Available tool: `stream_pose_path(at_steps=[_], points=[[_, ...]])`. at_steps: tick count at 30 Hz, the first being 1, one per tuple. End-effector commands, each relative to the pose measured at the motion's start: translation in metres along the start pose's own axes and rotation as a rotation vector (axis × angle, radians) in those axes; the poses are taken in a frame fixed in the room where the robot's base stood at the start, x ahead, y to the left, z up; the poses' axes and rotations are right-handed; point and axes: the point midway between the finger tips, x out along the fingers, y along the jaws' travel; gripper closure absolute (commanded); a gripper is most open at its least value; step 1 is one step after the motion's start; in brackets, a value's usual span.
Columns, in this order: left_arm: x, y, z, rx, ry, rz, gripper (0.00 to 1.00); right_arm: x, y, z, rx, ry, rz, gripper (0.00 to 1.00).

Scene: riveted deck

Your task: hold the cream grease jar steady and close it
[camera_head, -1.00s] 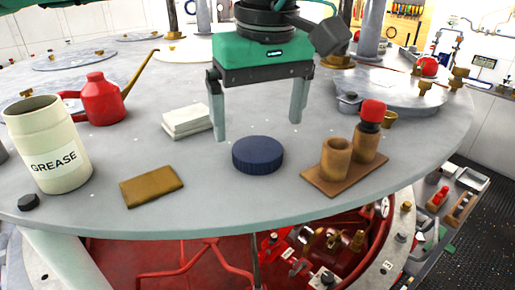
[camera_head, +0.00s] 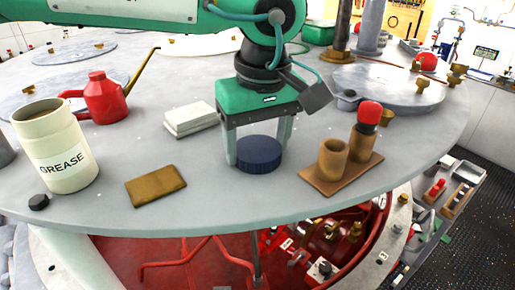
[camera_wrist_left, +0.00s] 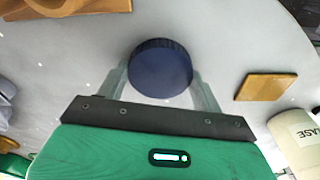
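The cream grease jar (camera_head: 60,158) stands upright and open at the left of the round grey table, its brown inside showing at the top. It also shows in part at the right of the left wrist view (camera_wrist_left: 301,142). A dark blue ridged lid (camera_head: 259,157) lies on the table near the middle, apart from the jar; it also shows in the left wrist view (camera_wrist_left: 161,70). My left gripper (camera_head: 259,150) points down over the lid, with a finger against each side. My right gripper is out of view.
A brown block (camera_head: 156,186) lies between jar and lid. A white stack (camera_head: 191,119) and a red oil can (camera_head: 105,100) stand behind. Right of the lid, a wooden board (camera_head: 317,181) carries a brown cup (camera_head: 333,157) and a red-topped piece (camera_head: 367,124).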

Motion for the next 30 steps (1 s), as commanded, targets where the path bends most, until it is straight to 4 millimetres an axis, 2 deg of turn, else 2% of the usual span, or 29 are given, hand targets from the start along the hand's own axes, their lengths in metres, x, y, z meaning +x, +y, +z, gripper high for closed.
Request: stream_pose_path(at_steps=[2,11,17,23,30], points=[[0.000,0.000,0.000,0.000,0.000,0.000,0.54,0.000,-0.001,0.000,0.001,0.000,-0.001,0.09],[-0.001,0.000,0.000,0.000,0.000,0.001,0.54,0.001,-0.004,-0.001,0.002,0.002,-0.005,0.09],[-0.016,0.001,-0.002,-0.002,0.001,0.003,0.54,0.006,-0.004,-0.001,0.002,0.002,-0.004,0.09],[-0.056,0.001,-0.007,-0.002,-0.001,0.006,0.54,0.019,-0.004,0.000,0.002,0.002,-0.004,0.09],[-0.129,0.001,-0.015,-0.002,-0.001,0.004,0.54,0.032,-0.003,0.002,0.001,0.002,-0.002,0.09]])
